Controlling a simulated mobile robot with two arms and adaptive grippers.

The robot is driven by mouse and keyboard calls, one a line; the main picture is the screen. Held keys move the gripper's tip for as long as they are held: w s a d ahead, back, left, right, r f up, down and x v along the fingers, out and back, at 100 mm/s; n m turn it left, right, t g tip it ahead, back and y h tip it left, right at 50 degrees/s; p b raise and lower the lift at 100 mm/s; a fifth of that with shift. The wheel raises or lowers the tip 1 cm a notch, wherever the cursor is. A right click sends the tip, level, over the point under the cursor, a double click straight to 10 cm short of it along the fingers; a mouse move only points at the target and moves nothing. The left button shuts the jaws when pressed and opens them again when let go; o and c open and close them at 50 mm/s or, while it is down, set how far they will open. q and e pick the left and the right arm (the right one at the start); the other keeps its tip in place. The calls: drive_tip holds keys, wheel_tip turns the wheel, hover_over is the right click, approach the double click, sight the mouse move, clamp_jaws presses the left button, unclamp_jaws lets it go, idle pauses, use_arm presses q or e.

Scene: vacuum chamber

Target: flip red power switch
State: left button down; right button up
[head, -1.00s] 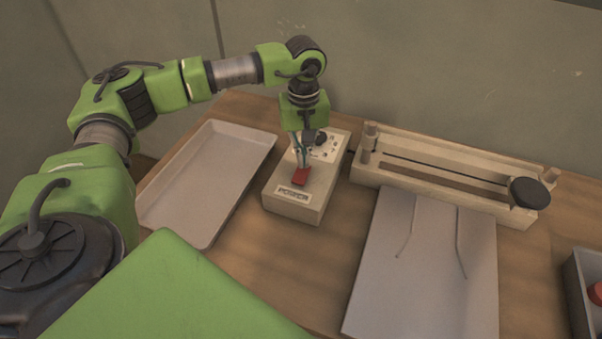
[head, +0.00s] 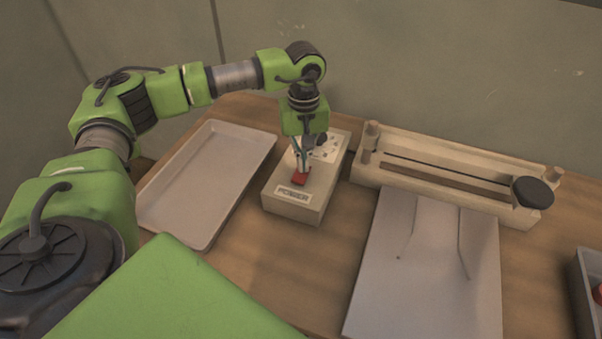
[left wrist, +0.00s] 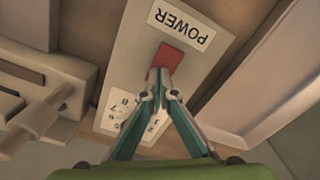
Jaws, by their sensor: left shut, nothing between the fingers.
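The red power switch (head: 300,178) sits on top of a beige power box (head: 314,205), just behind its "POWER" label. In the left wrist view the red switch (left wrist: 166,58) shows beside the upside-down label (left wrist: 181,25). My left gripper (head: 303,168) points down over the box, shut and empty. Its fingertips (left wrist: 160,88) are at the edge of the switch on the dial side and overlap it in view; I cannot tell whether they touch it. The fingers and wrist partly hide the numbered dial face behind. My right gripper is not in view.
An empty beige tray (head: 205,240) lies left of the box. A long wooden frame with a black knob (head: 532,192) stands at the right. A grey sheet with two wires (head: 425,290) lies in front of it. A grey bin (head: 590,290) is at the far right.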

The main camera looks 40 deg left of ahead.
use_arm(q)
drive_tip(key=shift+s+f, duration=0.1)
drive_tip(key=shift+f, duration=0.15)
drive_tip(key=shift+r, duration=0.1)
drive_tip(key=shift+r+p, duration=0.5)
drive_tip(key=shift+r, duration=0.3)
drive_tip(key=shift+r+p, duration=1.45)
drive_tip(key=shift+r, duration=1.25)
drive_tip(key=shift+f, duration=0.1)
